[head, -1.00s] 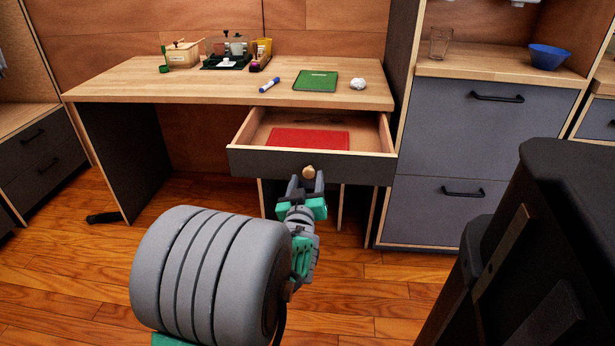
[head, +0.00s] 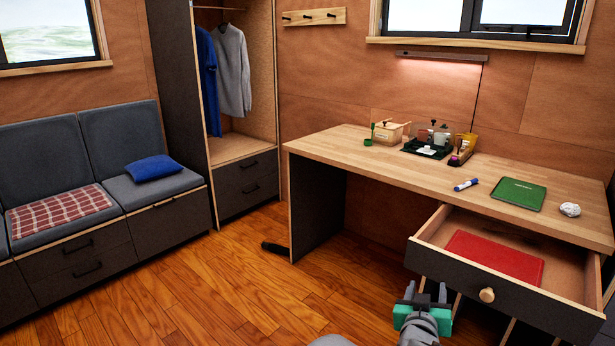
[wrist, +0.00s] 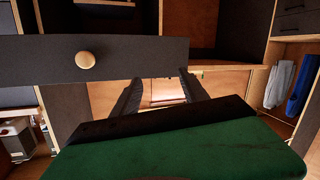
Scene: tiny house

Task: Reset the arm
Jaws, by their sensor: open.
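My gripper (head: 425,294) is open and empty, low in front of the desk drawer. In the wrist view its two dark fingers (wrist: 159,92) are spread apart with nothing between them. The open drawer (head: 455,271) has a round wooden knob (head: 487,295), which also shows in the wrist view (wrist: 85,60). The gripper is to the left of the knob in the head view and apart from it.
A red folder (head: 495,257) lies in the drawer. The wooden desk (head: 400,175) holds a green book (head: 519,194), a blue marker (head: 466,185) and a white crumpled ball (head: 570,209). A grey bench (head: 150,218) stands at left.

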